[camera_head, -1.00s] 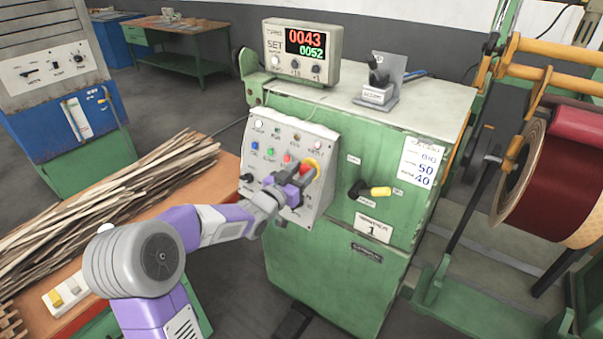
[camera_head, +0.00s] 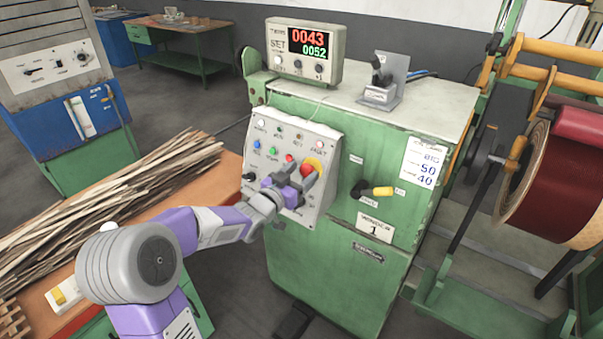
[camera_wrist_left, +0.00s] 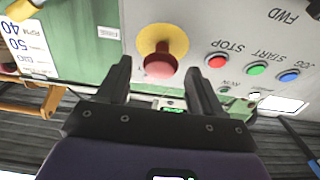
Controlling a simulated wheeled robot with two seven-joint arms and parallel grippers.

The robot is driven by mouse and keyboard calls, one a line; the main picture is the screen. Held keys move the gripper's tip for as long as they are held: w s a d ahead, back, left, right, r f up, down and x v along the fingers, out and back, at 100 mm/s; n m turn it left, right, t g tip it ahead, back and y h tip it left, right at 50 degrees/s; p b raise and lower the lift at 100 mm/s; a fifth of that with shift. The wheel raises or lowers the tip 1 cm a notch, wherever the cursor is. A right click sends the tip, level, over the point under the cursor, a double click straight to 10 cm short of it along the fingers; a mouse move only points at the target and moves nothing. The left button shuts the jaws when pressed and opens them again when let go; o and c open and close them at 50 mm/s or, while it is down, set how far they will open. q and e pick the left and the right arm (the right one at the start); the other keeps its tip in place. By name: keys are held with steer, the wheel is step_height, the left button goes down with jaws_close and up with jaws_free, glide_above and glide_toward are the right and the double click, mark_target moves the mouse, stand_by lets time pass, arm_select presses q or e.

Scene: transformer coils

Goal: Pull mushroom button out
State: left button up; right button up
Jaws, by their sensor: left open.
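The red mushroom button (camera_head: 307,170) sits on a yellow round plate on the sloped grey control panel (camera_head: 322,205). In the left wrist view the button (camera_wrist_left: 160,66) shows whole, with the yellow plate (camera_wrist_left: 163,38) behind it. My left gripper (camera_head: 298,176) is open at the panel, its fingers on either side of the button's line. In the left wrist view the open fingers (camera_wrist_left: 160,82) are spread, with the red cap between and just beyond their tips. I cannot tell whether a finger touches it. My right gripper is not in view.
A red stop button (camera_wrist_left: 217,61), a green one (camera_wrist_left: 257,69) and a blue one (camera_wrist_left: 289,76) are beside the mushroom button. Wooden strips (camera_head: 120,190) lie at left.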

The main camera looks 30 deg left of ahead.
arm_select(q)
steer(key=s+p, duration=0.1)
steer(key=s, duration=0.6)
steer(key=shift+a, duration=0.25)
